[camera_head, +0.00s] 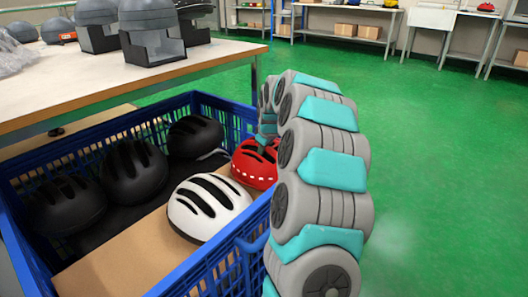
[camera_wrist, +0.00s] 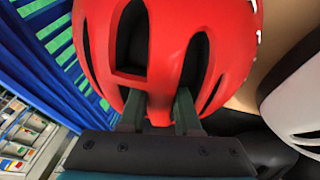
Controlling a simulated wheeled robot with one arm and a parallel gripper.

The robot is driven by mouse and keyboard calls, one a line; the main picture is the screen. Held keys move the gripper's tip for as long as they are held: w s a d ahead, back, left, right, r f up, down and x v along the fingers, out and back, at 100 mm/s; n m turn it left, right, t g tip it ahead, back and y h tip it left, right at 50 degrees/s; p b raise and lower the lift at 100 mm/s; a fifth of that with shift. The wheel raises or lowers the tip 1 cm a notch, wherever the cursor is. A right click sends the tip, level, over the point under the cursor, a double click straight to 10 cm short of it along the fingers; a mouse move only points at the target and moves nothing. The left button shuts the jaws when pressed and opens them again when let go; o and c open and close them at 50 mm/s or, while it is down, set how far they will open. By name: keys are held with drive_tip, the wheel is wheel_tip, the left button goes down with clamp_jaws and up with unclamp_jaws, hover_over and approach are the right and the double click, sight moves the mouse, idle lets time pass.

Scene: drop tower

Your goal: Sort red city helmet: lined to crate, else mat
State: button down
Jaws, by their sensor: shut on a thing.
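The red city helmet (camera_head: 252,172) has dark vents and a white dashed line along its lower side. It is inside the blue crate (camera_head: 232,262), at the right, beside the white helmet. My gripper (camera_head: 264,142) reaches down to it from above. In the wrist view the fingers (camera_wrist: 160,112) are shut on a red rib between two vents of the red helmet (camera_wrist: 228,55). The inside of the helmet is hidden, so I cannot tell whether it is lined. I cannot tell whether it rests on the crate floor. No mat is identifiable.
A white helmet (camera_head: 208,207) sits close by, also in the wrist view (camera_wrist: 295,105). Several black helmets (camera_head: 133,172) fill the crate's left. A table (camera_head: 150,78) with grey helmets on stands is behind. Green floor to the right is clear.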

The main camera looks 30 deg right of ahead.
drive_tip(key=c, duration=0.5)
unclamp_jaws()
drive_tip(key=shift+c, duration=0.2)
drive_tip(key=c, duration=0.3)
drive_tip(key=shift+r+p, duration=1.5)
drive_tip(key=shift+r, duration=2.55)
